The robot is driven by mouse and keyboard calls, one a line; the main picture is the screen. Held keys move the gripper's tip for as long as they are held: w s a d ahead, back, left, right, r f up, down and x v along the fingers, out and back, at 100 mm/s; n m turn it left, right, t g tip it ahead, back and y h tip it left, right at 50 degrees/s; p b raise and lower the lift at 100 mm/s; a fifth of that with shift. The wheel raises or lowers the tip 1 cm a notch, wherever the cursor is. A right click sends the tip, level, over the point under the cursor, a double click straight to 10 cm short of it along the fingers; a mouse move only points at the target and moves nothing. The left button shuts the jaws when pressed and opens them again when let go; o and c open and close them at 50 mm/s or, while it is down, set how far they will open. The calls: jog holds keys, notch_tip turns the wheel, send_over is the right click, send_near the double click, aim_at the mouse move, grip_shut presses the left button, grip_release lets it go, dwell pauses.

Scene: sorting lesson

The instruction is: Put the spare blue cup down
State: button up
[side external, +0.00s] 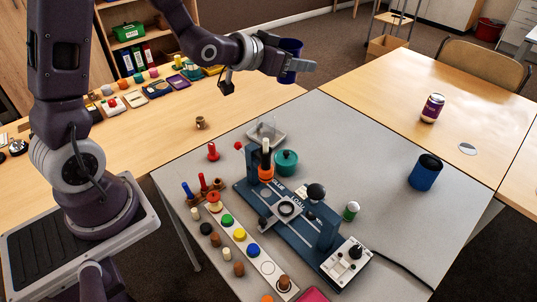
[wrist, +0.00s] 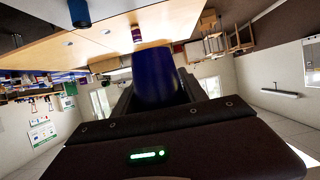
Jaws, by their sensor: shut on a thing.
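A dark blue cup (side external: 290,47) is held in my gripper (side external: 301,67), high above the far left edge of the grey table. In the wrist view the cup (wrist: 158,72) sits between the two dark fingers and fills the space between them. My gripper is shut on it. A second, brighter blue cup or holder (side external: 425,173) with a dark top stands on the right of the grey table, well apart from my gripper. Which of the two is the spare cannot be told from looks alone.
A blue apparatus (side external: 285,205), a teal pot (side external: 286,162) and a grey tray (side external: 262,133) occupy the grey table (side external: 385,130). Several coloured discs line a white board (side external: 240,238). A purple can (side external: 432,108) stands on the wooden table (side external: 470,85). The grey table's far right is mostly clear.

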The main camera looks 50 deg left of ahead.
jog(key=s+f+m+h, duration=0.2)
jog(key=s+m+h, duration=0.1)
jog(key=s, duration=0.3)
jog(key=n+y, duration=0.3)
send_over(349, 176)
notch_tip(349, 176, down, 23)
notch_tip(349, 176, down, 10)
jog(key=shift+r, duration=0.15)
jog(key=o, duration=1.3)
